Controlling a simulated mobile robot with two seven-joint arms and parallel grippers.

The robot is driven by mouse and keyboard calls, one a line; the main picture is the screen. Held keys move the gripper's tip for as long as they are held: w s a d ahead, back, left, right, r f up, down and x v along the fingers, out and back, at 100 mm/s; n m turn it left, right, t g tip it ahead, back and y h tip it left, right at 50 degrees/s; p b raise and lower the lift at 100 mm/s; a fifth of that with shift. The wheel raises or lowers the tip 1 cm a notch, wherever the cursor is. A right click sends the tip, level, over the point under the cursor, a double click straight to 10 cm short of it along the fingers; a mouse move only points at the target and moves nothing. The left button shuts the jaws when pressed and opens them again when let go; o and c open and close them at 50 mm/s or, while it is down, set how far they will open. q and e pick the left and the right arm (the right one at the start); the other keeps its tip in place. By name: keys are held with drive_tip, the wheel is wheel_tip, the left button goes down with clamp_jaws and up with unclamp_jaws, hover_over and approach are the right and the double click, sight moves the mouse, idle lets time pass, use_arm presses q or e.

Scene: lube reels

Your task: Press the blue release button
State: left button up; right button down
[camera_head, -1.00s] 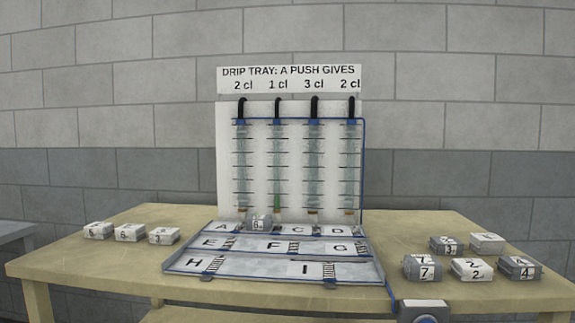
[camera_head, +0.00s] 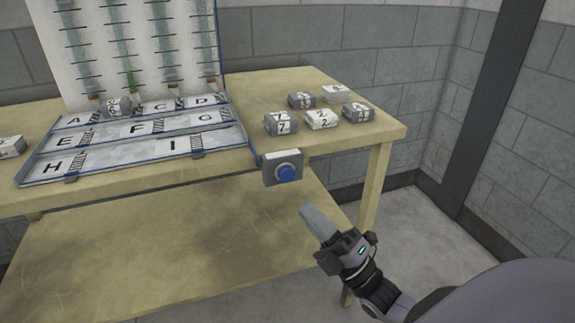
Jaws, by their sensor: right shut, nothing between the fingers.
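The blue release button (camera_head: 288,172) is a round blue knob on a small grey box (camera_head: 270,171) at the table's front edge, just right of the lettered tray. My right gripper (camera_head: 312,212) comes in from the lower right. It is shut and empty, its fingertips pointing up and left, below and a little right of the button in the picture. A visible gap separates the fingertips from the button. My left gripper is not in view.
The wooden table (camera_head: 240,90) carries the lettered tray (camera_head: 115,165), with one grey block (camera_head: 118,107) on its top row. Several numbered blocks (camera_head: 321,119) stand on the right side. A lower shelf (camera_head: 180,250) lies beneath. The space around the box's front is clear.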

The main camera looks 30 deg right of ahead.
drive_tip(key=shift+s+f+n+g+y, duration=0.15)
drive_tip(key=shift+s+n+g+y, duration=0.2)
drive_tip(key=shift+n, duration=0.35)
drive_tip(key=shift+w, duration=0.1)
drive_tip(key=b, duration=0.4)
approach(287, 175)
drive_tip(key=w+a+r, duration=0.2)
drive_tip(key=a+r, duration=0.2)
drive_tip(key=shift+w+d, duration=0.3)
drive_tip(key=shift+w, duration=0.35)
drive_tip(key=shift+w, duration=0.1)
idle(0.8)
drive_tip(key=shift+w+d, duration=0.1)
drive_tip(key=shift+w, duration=0.2)
